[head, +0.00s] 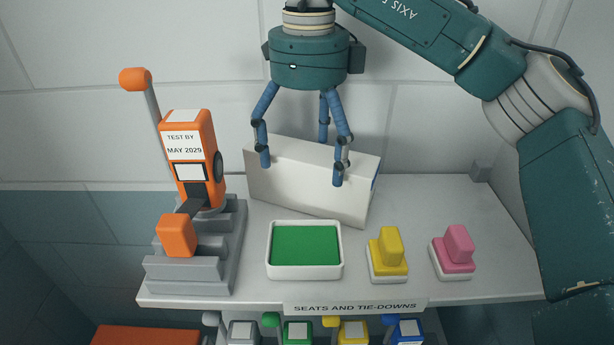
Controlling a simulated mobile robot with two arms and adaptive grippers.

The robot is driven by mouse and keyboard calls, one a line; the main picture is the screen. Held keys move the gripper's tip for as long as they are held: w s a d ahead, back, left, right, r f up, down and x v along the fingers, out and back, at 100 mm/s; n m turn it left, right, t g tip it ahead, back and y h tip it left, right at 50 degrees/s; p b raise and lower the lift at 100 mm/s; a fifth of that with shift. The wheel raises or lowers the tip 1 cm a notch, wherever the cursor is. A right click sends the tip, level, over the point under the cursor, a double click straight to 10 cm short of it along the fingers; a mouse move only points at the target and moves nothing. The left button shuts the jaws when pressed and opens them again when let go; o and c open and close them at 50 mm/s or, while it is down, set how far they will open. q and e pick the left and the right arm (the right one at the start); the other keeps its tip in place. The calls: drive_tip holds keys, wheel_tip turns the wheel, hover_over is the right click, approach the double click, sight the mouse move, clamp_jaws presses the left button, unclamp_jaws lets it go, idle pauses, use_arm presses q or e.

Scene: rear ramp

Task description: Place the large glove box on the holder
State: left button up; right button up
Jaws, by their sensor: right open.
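A white box (300,190) with a blue end face stands on its long edge at the back of the shelf; it looks like the large glove box. My right gripper (304,165) hangs over its top edge with the fingers spread. Two blue fingers are in front of the box and one is toward its back; whether they touch it I cannot tell. A shallow white tray with a green floor (305,245) lies empty in front of the box. No part is marked as the holder. My left gripper is not in view.
An orange device (190,165) on a grey stepped base (215,250) stands at the left. A yellow block (388,250) and a pink block (456,248) sit on white bases at the right. Coloured handles show below the shelf (490,210).

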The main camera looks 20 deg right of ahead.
sight(307, 186)
drive_tip(key=shift+a+f, duration=0.15)
drive_tip(key=shift+f, duration=1.05)
drive_tip(key=f+p, duration=0.2)
drive_tip(key=f, duration=0.2)
drive_tip(key=shift+w+f, duration=0.1)
drive_tip(key=shift+w, duration=0.1)
drive_tip(key=shift+f, duration=0.35)
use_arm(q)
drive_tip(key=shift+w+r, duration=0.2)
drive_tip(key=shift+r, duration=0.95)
use_arm(e)
drive_tip(key=shift+c, duration=0.5)
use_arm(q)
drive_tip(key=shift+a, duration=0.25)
use_arm(e)
drive_tip(key=c, duration=1.7)
drive_tip(key=shift+r, duration=0.1)
drive_tip(key=shift+c, duration=0.3)
